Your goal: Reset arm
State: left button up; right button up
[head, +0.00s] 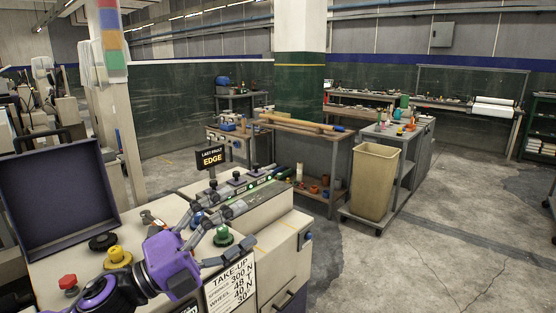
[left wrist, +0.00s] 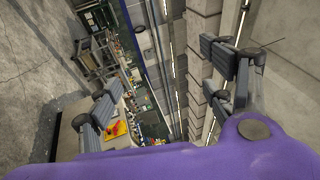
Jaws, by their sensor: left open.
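My left gripper (head: 245,225) reaches in from the lower left over the top of a beige machine cabinet (head: 271,238). Its two fingers are spread apart with nothing between them that I can see held. In the head view a green knob (head: 223,237) shows between the fingers; I cannot tell whether they touch it. In the left wrist view the left gripper (left wrist: 165,88) is also open, with its grey fingers at left and right and the room beyond. My right gripper is in neither view.
A red button (head: 68,282), yellow knob (head: 117,257) and black knob (head: 103,242) sit on the cabinet, beside an open dark lid (head: 60,200). A tan bin (head: 374,180) stands further back; floor at right is clear.

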pick_arm(q)
jog(key=s+a+f+n+t+y+p, duration=0.1)
jog(key=a+f+n+y, duration=0.35)
jog(key=f+n, duration=0.35)
jog(key=s+a+f+n+t+y, duration=0.25)
jog(key=f+n+y, duration=0.3)
jog(key=f, duration=0.45)
jog(key=s+a+f+n+t+y+p, duration=0.1)
jog(key=a+f+n+y, duration=0.35)
jog(key=f+n, duration=0.35)
jog(key=s+f+n+g+y, duration=0.1)
jog(key=s+f+n+g, duration=0.1)
jog(key=s+f, duration=0.5)
jog(key=s+f+n+g+y+p, duration=0.1)
jog(key=s+f+n+g, duration=0.2)
jog(key=s+f, duration=0.4)
jog(key=s+f+n+g+y+p, duration=0.1)
jog(key=s+f, duration=0.6)
jog(key=s, duration=0.9)
jog(key=shift+a+f+n+g, duration=0.25)
jog(key=shift+n+g, duration=0.4)
jog(key=shift+n, duration=0.5)
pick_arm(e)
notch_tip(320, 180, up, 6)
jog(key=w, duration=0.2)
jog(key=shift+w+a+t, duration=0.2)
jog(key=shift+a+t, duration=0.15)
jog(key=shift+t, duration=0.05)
